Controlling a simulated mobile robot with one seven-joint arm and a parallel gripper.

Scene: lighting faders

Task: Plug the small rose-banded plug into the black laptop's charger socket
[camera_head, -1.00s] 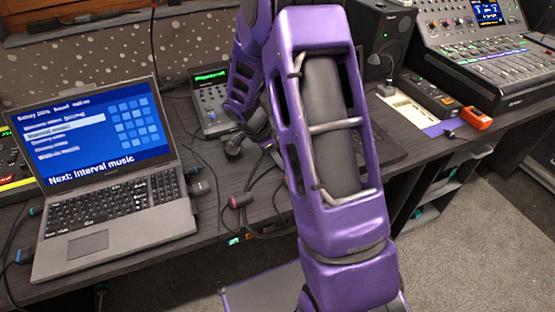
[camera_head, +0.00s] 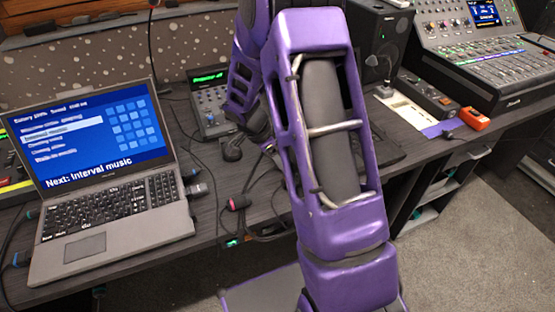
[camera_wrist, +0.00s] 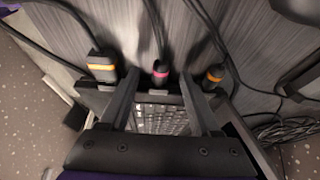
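The small rose-banded plug (camera_wrist: 160,72) shows in the wrist view with its cable running up and away. It lies between the tips of my gripper (camera_wrist: 160,80), whose fingers stand well apart with gaps on both sides of it. Part of a laptop keyboard (camera_wrist: 160,120) shows between the fingers, close to the plug. Whether the plug sits in a socket there, I cannot tell. In the head view, a black laptop (camera_head: 390,152) is mostly hidden behind my purple arm, and its charger socket is not visible.
Orange-banded plugs stand on the left (camera_wrist: 101,66) and right (camera_wrist: 214,75) of the rose-banded plug. A grey laptop (camera_head: 110,215) with a lit screen is on the left. A mixer (camera_head: 490,60), speaker (camera_head: 383,35) and orange box (camera_head: 474,118) stand at the right. Cables cross the desk.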

